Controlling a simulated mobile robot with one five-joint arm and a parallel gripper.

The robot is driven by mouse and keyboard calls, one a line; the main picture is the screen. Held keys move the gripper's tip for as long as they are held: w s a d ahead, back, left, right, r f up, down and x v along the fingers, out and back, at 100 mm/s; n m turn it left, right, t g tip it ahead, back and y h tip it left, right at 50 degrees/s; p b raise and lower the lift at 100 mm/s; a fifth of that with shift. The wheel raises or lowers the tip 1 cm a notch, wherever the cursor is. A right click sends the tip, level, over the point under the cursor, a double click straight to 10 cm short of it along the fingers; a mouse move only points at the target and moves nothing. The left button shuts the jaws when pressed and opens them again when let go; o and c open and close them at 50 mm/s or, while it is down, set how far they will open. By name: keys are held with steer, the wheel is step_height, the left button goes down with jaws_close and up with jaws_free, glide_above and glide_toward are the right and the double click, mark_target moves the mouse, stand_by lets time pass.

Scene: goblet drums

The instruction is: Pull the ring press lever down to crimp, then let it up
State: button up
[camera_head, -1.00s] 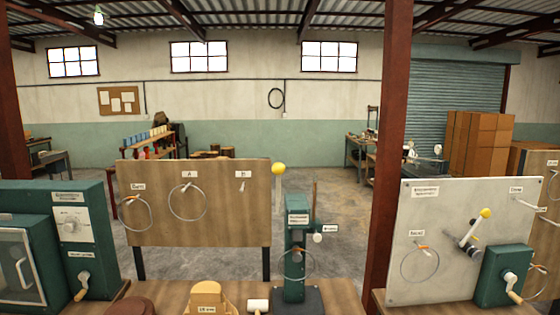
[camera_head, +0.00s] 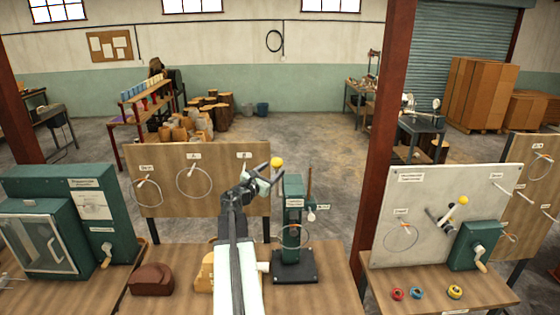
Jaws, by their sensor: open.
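The ring press (camera_head: 293,222) is a green upright column on a dark base (camera_head: 295,268), standing on the wooden bench in the middle. Its lever ends in a yellow knob (camera_head: 277,162) at the column's upper left; the lever's rod is mostly hidden behind my gripper. A thin ring (camera_head: 292,237) hangs at the front of the column. My gripper (camera_head: 275,171) is open, its fingertips at the yellow knob. I cannot tell whether they touch it.
A wooden ring board (camera_head: 170,217) stands behind my arm. A brown block (camera_head: 151,279) lies left on the bench. A green cabinet (camera_head: 40,235) is far left. A red post (camera_head: 385,150) and a pale panel (camera_head: 445,190) with another yellow-knobbed lever are right.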

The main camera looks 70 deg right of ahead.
steer(key=d, duration=0.3)
steer(key=s+d, duration=0.1)
steer(key=d, duration=0.3)
steer(key=shift+s+d, duration=0.1)
steer(key=shift+s, duration=0.1)
jaws_close()
